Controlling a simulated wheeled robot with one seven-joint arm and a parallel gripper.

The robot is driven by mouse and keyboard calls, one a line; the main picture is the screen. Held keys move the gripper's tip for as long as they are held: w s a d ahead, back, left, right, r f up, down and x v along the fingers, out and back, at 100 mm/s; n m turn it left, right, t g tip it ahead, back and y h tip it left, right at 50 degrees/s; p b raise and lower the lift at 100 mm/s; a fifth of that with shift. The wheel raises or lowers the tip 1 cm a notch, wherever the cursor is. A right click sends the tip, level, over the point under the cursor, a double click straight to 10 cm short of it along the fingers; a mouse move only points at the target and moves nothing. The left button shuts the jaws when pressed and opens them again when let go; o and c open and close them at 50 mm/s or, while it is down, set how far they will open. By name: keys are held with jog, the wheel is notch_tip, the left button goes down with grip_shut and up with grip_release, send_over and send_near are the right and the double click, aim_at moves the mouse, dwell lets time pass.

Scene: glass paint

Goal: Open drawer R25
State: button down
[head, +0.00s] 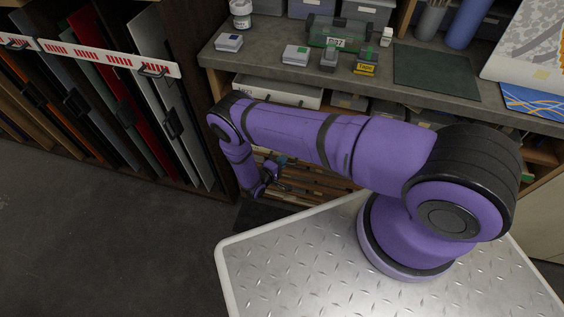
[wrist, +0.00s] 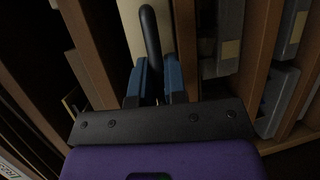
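My gripper (wrist: 157,78) has its two blue fingertips close together on either side of a black bar handle (wrist: 150,35). They look shut on the handle's lower part. The handle is on a narrow cream front (wrist: 134,32), partly hidden by the handle and fingers. I cannot read an R25 label in either view, so I cannot tell which drawer this is. In the head view my gripper (head: 278,168) is small and low under the counter, in front of wooden slatted drawers (head: 300,186) largely hidden by my arm.
A rack of upright panels (head: 130,85) with black handles stands at left. The dark floor (head: 110,240) at lower left is clear.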

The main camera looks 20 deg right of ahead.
jog(key=shift+s+a, duration=0.1)
jog(key=s+a, duration=0.7)
jog(key=s, duration=0.3)
jog(key=s+a, duration=0.8)
jog(key=s, duration=0.2)
jog(key=shift+s, duration=0.4)
jog(key=c, duration=1.2)
grip_release()
jog(key=v, duration=1)
jog(key=shift+s+a+r, duration=0.1)
jog(key=shift+s+a, duration=0.1)
jog(key=shift+a, duration=0.15)
